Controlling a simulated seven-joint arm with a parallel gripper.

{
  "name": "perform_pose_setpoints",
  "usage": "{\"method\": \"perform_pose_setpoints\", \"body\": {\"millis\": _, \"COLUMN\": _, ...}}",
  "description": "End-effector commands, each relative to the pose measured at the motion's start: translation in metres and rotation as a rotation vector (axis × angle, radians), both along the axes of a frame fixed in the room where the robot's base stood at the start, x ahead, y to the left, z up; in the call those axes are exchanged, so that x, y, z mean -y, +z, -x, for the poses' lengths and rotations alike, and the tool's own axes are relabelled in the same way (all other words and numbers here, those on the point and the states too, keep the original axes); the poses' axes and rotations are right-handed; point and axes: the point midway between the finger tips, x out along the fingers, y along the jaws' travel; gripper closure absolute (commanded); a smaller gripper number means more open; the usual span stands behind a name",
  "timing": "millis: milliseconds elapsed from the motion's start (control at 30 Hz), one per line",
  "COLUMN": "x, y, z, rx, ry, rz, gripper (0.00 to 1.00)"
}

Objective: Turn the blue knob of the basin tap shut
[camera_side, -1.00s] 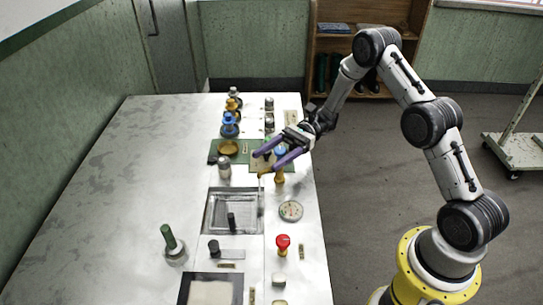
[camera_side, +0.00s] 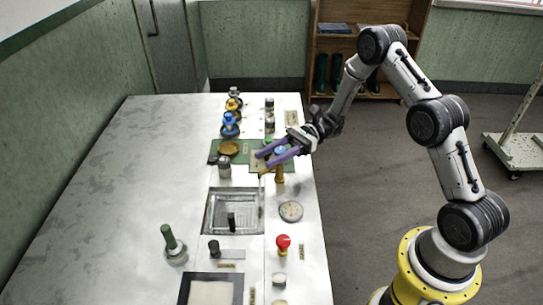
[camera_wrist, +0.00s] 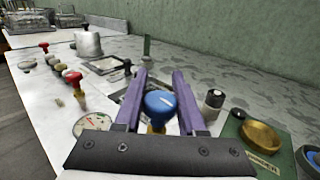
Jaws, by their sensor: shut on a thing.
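The blue knob (camera_side: 281,149) sits on top of a brass tap (camera_side: 280,176) at the right edge of the worktop, behind the sunken metal basin (camera_side: 207,212). In the wrist view the round blue knob (camera_wrist: 160,101) lies between my two purple fingers, with a little brass showing below it. My gripper (camera_side: 263,160) reaches in from the right and is shut on the knob; its fingertips (camera_wrist: 159,76) extend beyond it. The fingers partly hide the knob and tap in the side view.
A round dial (camera_side: 290,211) and a red knob (camera_side: 283,241) stand nearer along the right edge. A dark-capped metal cylinder (camera_side: 224,168) and a green mat with a yellow dish (camera_side: 229,148) are left of the tap. The worktop's left side (camera_side: 110,210) is clear.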

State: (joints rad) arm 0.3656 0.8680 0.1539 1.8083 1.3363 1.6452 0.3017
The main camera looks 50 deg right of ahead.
Motion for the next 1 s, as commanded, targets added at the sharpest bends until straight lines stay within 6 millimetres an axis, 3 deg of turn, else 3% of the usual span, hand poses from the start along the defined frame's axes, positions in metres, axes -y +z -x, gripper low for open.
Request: {"method": "perform_pose_setpoints", "body": {"millis": 1000, "x": 0.013, "y": -0.001, "z": -0.020, "rx": -0.004, "ry": -0.919, "rz": 0.002, "gripper": 1.00}}
